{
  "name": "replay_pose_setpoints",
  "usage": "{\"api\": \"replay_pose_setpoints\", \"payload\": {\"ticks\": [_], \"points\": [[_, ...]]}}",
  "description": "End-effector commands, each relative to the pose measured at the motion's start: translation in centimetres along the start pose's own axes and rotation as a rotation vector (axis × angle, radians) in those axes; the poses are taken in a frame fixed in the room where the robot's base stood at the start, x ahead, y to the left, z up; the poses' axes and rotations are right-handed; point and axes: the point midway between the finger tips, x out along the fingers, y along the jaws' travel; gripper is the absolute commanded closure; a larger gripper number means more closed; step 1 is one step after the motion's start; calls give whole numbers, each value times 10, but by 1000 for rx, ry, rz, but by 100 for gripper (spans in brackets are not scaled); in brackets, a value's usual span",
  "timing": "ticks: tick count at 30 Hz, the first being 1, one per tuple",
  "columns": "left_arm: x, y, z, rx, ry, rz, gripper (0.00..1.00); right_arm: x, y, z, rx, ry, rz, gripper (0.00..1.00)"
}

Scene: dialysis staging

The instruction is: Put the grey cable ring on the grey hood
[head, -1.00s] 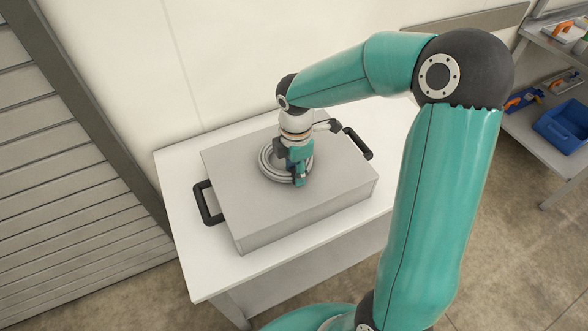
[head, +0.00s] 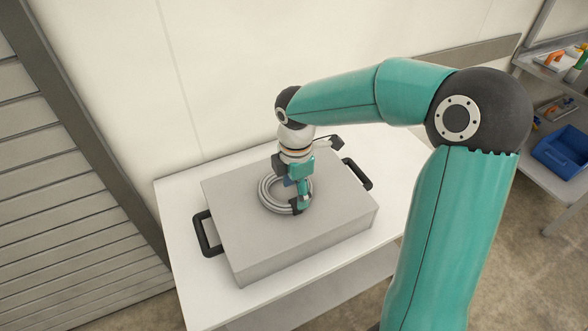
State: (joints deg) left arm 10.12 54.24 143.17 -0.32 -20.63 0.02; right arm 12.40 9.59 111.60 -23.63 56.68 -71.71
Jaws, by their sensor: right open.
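The grey cable ring (head: 268,200) lies flat on top of the grey hood (head: 240,240), near the middle of its upper face. The hood is a box with black handles at its left and right ends, standing on a white table. My right gripper (head: 296,205) points down at the ring's right side, open; its fingers and wrist hide part of the ring. I cannot tell whether a finger touches the ring. My left gripper is not in view.
The white table (head: 190,285) has bare margins around the hood. A wall stands close behind it and a slatted shutter (head: 60,200) at the left. A grey shelf at the right holds a blue bin (head: 562,150) and small items.

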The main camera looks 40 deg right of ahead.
Motion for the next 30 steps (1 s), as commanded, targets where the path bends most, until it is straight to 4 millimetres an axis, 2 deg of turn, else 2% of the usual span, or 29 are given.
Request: {"api": "replay_pose_setpoints", "payload": {"ticks": [1, 6, 12, 17, 30], "points": [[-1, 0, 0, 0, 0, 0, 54, -13, 1, -1, -1, 1, 6, 36], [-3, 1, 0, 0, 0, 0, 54, -47, 1, -1, -2, 1, 4, 36], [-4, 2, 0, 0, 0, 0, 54, -71, 0, -1, -1, 1, 1, 36], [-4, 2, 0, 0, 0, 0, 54, -78, 0, -1, -2, 1, 0, 36], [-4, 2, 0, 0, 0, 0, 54, -77, 0, -1, -2, 1, -1, 36]]}}
